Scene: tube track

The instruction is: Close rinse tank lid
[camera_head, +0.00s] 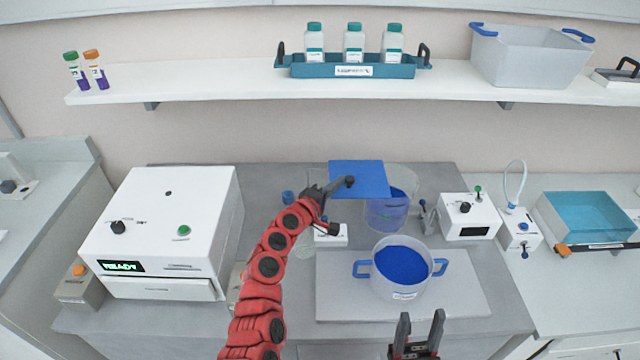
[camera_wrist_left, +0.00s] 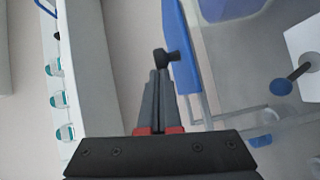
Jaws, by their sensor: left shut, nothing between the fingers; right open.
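The rinse tank (camera_head: 388,213) is a clear tank with blue liquid, behind the white pot. Its blue lid (camera_head: 362,172) is raised at the tank's back left, leaving the liquid in view; its exact angle is hard to tell. A dark knob (camera_head: 349,181) sticks out from the lid. My left gripper (camera_head: 326,190) is shut and empty, its tips close to the knob. In the left wrist view, the shut fingertips (camera_wrist_left: 162,76) are just below the knob (camera_wrist_left: 165,56), beside the lid (camera_wrist_left: 180,50); contact cannot be told. My right gripper (camera_head: 419,325) is open and empty at the front.
A white pot (camera_head: 403,288) with blue handles stands on a grey board (camera_head: 340,290) in front of the tank. A white machine (camera_head: 165,230) is at left. A small white box (camera_head: 470,216) stands right of the tank. A shelf (camera_head: 200,88) runs above the bench.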

